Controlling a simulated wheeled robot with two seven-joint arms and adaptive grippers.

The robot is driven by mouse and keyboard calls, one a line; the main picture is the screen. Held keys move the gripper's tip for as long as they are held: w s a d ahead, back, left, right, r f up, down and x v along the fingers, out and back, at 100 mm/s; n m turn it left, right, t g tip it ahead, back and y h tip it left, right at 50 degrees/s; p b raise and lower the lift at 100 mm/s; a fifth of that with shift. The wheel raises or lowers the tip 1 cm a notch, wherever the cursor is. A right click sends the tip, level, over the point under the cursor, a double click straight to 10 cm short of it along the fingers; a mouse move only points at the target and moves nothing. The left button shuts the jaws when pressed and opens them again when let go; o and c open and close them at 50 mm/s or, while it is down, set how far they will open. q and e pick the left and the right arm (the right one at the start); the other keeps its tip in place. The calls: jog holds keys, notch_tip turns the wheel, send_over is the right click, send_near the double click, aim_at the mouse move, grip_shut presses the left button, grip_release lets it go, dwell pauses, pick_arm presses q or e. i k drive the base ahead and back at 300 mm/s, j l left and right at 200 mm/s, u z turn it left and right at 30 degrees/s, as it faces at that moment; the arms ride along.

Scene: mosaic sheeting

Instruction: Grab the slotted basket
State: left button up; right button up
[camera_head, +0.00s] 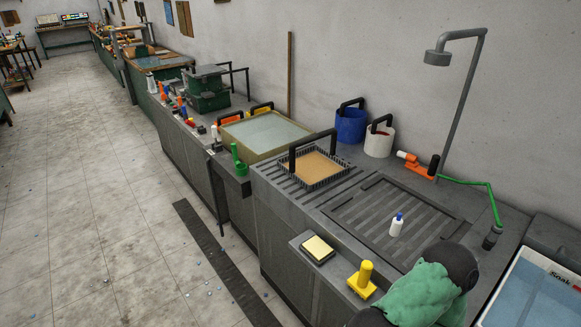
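The slotted basket (332,180) sits on the ridged drainboard in the middle of the view. It is a shallow grey square basket with slotted walls and a tall black handle arching over its back side. A flat tan surface shows inside it. Neither of my grippers is in view, and nothing is seen holding the basket.
A tray of pale water (265,132) stands left of the basket. A blue bucket (351,126) and a white bucket (379,141) stand behind. A white bottle (396,226) stands on the recessed grating, with a yellow-handled tool (362,280) in front. A rounded green-and-dark shape covers the bottom right.

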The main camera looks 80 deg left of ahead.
aim_at(313, 167)
jog(key=u, duration=2.4)
jog(key=i+j, duration=0.9)
jog(key=i+j+u, duration=0.05)
jog(key=i, duration=0.05)
